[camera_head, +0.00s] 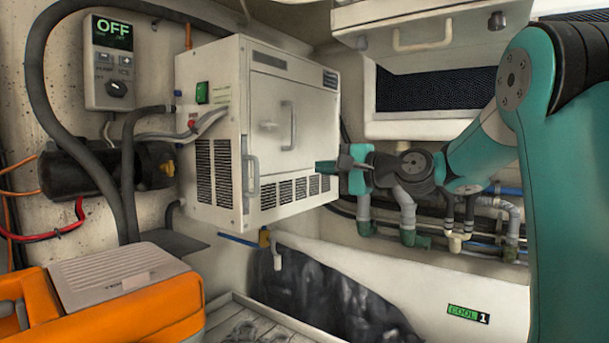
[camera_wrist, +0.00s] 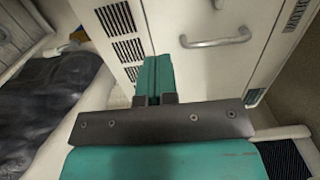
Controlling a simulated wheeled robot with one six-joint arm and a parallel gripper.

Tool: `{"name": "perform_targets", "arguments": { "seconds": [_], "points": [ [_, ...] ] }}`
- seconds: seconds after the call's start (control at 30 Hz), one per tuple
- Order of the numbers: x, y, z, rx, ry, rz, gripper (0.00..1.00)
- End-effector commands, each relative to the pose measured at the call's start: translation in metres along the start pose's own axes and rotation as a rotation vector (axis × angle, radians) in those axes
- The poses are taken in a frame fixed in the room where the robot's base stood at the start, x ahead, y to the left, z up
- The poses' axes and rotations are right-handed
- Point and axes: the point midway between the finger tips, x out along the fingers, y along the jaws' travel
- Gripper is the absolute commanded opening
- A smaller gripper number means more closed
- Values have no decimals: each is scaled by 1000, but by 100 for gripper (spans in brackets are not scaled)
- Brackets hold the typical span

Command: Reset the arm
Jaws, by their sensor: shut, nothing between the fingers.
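My teal arm comes in from the right in the head view. Its gripper (camera_head: 328,167) points left, in front of the lower right part of a white cabinet unit (camera_head: 225,150). In the wrist view my gripper (camera_wrist: 155,62) shows as two teal fingers shut together with nothing between them. Beyond the fingers are the cabinet's door with a metal handle (camera_wrist: 215,41) and dark vent slots (camera_wrist: 121,18). The head view does not show clearly how far the fingertips are from the cabinet; I see no contact.
A control box reading OFF (camera_head: 108,62) hangs at upper left, above a black cylinder (camera_head: 85,182) with hoses. An orange case (camera_head: 160,318) stands at lower left. Pipes with valves (camera_head: 405,210) run behind my arm. A white locker (camera_head: 430,35) hangs above. A COOL 1 label (camera_head: 468,314) is at lower right.

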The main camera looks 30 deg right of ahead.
Motion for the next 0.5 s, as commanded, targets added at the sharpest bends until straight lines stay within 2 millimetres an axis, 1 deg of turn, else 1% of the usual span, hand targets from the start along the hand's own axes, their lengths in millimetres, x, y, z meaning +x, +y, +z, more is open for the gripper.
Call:
{"name": "perform_targets", "arguments": {
  "seconds": [0.03, 0.13, 0.27, 0.33, 0.37, 0.43, 0.47, 0.5],
  "points": [
    [-4, 1, 0, 0, 2, 0, 0],
    [-8, 0, 1, 0, 0, 0, 0],
    [-8, 0, 2, -1, -3, 1, 0],
    [-5, 2, 8, -12, -13, 14, 0],
    [-3, 5, 14, -24, -24, 28, 0],
    [6, 15, 37, -72, -68, 80, 0],
    [11, 21, 50, -105, -96, 111, 0],
    [16, 32, 72, -156, -142, 162, 0]
  ]
}}
